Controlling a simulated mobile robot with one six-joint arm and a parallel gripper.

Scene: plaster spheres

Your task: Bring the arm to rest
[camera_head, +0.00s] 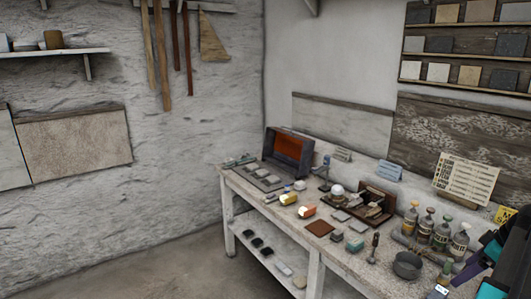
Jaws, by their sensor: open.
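Parts of my arm (488,262), dark with teal patches, show at the lower right corner. They lie in front of the right end of the workbench (345,262) and run down toward the bottom edge of the picture. I cannot make out my gripper's fingers in this view. Nothing held by the arm can be seen.
The bench holds an open dark case (288,150), a white sphere on a stand (337,191), a brown square (319,228), several bottles (424,228) and a grey bowl (407,265). The bowl and bottles are close to my arm. Floor (170,270) at left is clear.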

